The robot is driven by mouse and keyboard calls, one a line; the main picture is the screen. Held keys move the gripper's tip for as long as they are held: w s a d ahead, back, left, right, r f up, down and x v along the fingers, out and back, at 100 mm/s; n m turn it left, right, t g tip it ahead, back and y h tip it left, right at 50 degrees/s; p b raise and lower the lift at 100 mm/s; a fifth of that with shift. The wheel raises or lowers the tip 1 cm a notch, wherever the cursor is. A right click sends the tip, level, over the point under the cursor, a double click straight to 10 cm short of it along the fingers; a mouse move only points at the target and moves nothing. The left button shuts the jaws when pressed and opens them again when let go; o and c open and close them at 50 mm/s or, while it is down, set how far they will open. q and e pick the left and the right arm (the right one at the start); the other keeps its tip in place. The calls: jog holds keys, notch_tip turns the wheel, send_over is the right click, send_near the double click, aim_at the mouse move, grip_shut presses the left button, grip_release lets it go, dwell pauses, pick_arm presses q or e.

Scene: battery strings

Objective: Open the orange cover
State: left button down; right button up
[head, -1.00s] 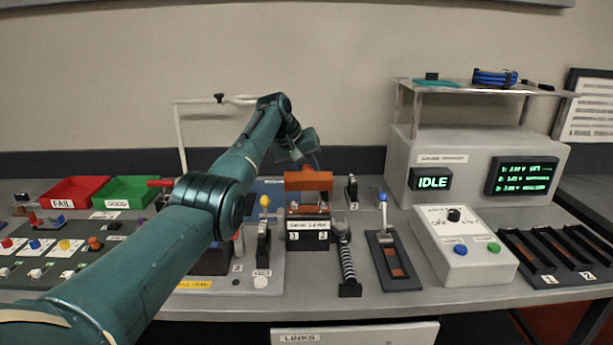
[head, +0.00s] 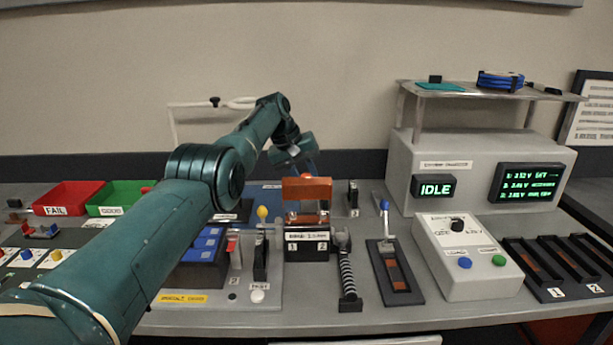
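The orange cover (head: 307,188) stands up at the back of a black box (head: 307,246) marked 1 and 2, in the middle of the bench in the head view. A gap with metal parts shows between its orange panel and the box's front. My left arm reaches over from the left, and its wrist hangs just behind and above the cover. My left gripper (head: 305,174) is mostly hidden behind the cover; I cannot tell whether its fingers are open or touch it. My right gripper is not in view.
A lever with a blue knob (head: 384,204) and a coiled spring part (head: 347,272) stand right of the box. A yellow-knobbed lever (head: 262,214) stands close on its left. A grey tester (head: 475,180) reading IDLE is at right. Red (head: 66,198) and green bins are at left.

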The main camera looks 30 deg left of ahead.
pick_arm(q)
jog(key=shift+f, duration=0.1)
jog(key=c, duration=1.4)
grip_release()
jog(key=shift+o, duration=1.1)
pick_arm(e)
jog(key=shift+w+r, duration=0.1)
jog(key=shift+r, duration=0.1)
pick_arm(q)
jog(key=shift+s+a+r+b, duration=0.2)
jog(key=shift+r+b, duration=0.3)
jog(key=shift+b, duration=0.65)
jog(key=b+v, duration=0.1)
jog(key=v, duration=0.2)
jog(key=shift+a+r, duration=0.1)
jog(key=shift+r, duration=0.25)
jog(key=p, duration=0.1)
send_near(306, 175)
jog(key=a+r, duration=0.1)
jog(key=r, duration=0.1)
jog(key=shift+a, duration=0.15)
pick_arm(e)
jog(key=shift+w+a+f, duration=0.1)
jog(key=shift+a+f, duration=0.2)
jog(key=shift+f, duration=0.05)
